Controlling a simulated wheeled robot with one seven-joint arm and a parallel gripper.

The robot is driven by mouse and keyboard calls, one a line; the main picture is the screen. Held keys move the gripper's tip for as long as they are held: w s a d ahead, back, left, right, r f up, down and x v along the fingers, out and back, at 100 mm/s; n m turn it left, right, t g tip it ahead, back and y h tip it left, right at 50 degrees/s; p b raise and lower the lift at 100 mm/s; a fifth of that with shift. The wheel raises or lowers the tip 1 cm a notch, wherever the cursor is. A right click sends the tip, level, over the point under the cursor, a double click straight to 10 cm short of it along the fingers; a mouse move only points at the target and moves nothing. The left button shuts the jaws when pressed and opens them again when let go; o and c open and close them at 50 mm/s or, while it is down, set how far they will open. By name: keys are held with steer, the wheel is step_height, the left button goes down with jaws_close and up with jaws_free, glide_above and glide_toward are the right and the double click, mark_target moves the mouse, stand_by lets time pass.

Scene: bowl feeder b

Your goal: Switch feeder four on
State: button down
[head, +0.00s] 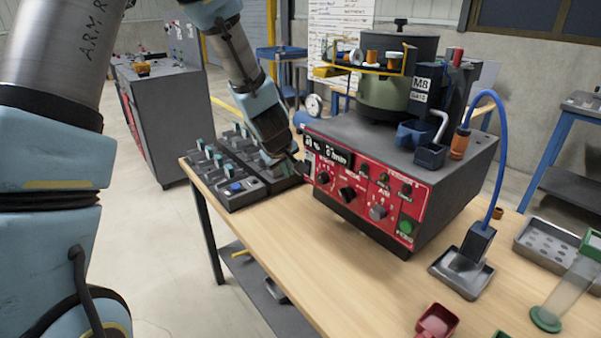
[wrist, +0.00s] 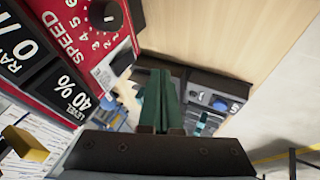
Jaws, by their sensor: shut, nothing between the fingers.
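A row of grey switch boxes (head: 222,172) with teal levers and a blue button stands on the table's left end. In the wrist view a switch box with a blue button (wrist: 220,103) and a teal lever (wrist: 201,122) shows just beyond my fingers. I cannot read which switch belongs to feeder four. My gripper (head: 297,165) is shut and empty, between the boxes and the left edge of the red control panel (head: 362,185). Its green fingers (wrist: 157,78) are together in the wrist view, partly hiding the boxes behind. I cannot tell whether they touch anything.
The bowl feeder machine (head: 440,160), with knobs, displays and a green button (head: 406,226), stands close beside my gripper. A metal tray (head: 461,270), a red bin (head: 437,321) and a clear tube (head: 567,292) are at the right. The table's front middle is clear.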

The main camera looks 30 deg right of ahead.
steer(key=d, duration=0.1)
steer(key=w+d+f+p, duration=0.1)
steer(key=d, duration=0.1)
steer(key=d+f+p, duration=0.1)
steer(key=shift+w+d+f, duration=0.15)
steer(key=shift+w+d, duration=0.2)
steer(key=shift+f, duration=0.1)
steer(key=shift+d+h+b, duration=0.15)
steer(key=shift+h+b, duration=0.15)
steer(key=shift+b, duration=0.6)
